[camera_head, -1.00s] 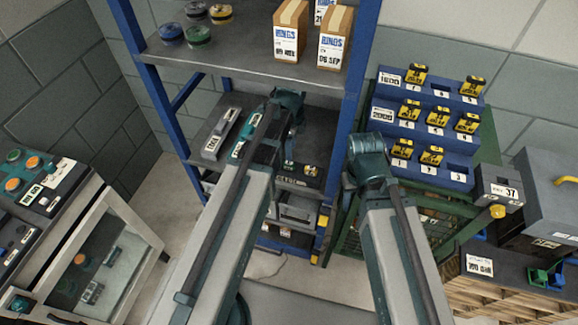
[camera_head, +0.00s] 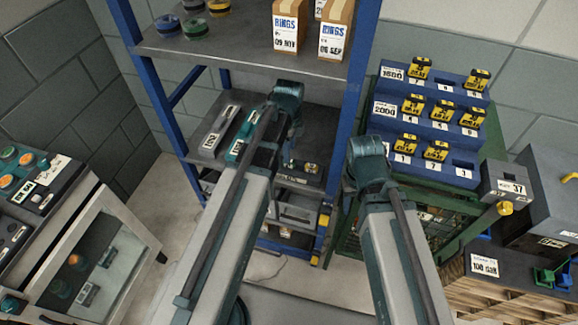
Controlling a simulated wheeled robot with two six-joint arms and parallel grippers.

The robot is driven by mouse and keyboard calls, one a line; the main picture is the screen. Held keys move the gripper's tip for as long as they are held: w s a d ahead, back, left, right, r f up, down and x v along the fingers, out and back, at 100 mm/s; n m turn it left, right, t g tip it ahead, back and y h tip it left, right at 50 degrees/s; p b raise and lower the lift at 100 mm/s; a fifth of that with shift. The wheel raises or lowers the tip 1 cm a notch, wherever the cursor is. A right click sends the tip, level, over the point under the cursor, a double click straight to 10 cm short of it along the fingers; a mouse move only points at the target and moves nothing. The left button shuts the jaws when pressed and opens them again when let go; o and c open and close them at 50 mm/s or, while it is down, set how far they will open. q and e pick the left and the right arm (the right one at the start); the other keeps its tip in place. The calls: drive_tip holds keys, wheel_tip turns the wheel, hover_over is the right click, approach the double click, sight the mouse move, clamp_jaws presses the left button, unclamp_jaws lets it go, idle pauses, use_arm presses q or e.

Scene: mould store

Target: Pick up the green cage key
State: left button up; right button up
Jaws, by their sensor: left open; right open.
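I cannot tell the green cage key for certain. Small green pieces (camera_head: 545,276) lie on a dark surface at the lower right, beside the white label, but their shape is too small to make out. A green mesh cage (camera_head: 345,238) stands under the blue stepped rack. My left gripper (camera_head: 290,150) is at the end of the arm in front of the shelf unit, open, its fingers mostly hidden. My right gripper (camera_head: 356,182) is open just left of the blue rack, its fingers hard to see. Both are well away from the green pieces.
The blue rack (camera_head: 388,105) holds several yellow-and-black pieces. A grey box (camera_head: 495,181) marked 37 with a yellow knob sits at its right. A blue-framed shelf unit (camera_head: 245,57) stands centre left. A cabinet (camera_head: 133,230) with coloured knobs is at left. Floor (camera_head: 170,195) shows between.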

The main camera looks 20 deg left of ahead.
sight(289, 166)
use_arm(q)
drive_tip(key=f+b, duration=0.3)
drive_tip(key=f, duration=0.1)
drive_tip(key=shift+s+f+b, duration=0.2)
drive_tip(key=shift+f+b, duration=0.05)
drive_tip(key=shift+b, duration=0.1)
drive_tip(key=shift+r, duration=0.1)
clamp_jaws()
